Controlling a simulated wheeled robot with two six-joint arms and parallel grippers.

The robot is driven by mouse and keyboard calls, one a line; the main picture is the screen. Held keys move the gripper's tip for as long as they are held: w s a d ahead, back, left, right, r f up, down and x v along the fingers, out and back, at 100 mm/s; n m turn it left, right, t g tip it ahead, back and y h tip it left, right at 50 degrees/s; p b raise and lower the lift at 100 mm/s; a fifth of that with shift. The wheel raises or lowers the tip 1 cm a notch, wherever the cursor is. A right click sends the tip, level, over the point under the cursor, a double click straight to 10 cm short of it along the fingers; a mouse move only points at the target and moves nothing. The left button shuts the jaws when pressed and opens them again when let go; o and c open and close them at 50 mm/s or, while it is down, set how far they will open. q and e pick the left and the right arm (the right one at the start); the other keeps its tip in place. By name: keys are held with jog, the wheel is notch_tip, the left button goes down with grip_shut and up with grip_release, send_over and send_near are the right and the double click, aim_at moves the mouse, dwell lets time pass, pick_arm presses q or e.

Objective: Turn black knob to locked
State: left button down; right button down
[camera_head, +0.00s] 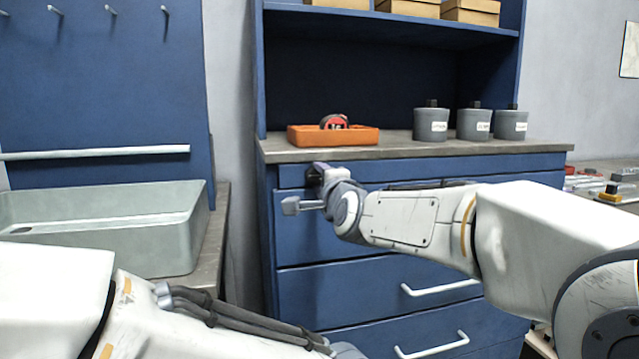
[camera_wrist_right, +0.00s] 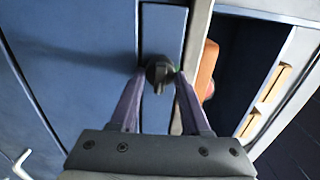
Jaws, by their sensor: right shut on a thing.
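The black knob (camera_wrist_right: 158,74) sits on the blue cabinet's upper front panel, below the worktop. In the right wrist view it is between the two fingertips of my right gripper (camera_wrist_right: 158,77), which is shut on it. A small bit of green shows beside the knob. In the head view my right gripper (camera_head: 318,174) reaches the top left of the cabinet front, and the knob is mostly hidden behind the gripper and wrist. The knob's markings are too small to read. My left arm comes in at the lower left; its gripper is not visible.
On the worktop (camera_head: 400,149) stand an orange tray (camera_head: 360,137) with a red item (camera_head: 334,121) and several grey canisters (camera_head: 431,125). White drawer handles (camera_head: 440,287) stick out below my right arm. A grey-green basin (camera_head: 110,235) stands at left.

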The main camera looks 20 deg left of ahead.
jog(key=shift+c, duration=2)
grip_release()
jog(key=v, duration=1)
jog(key=shift+s+d, duration=0.2)
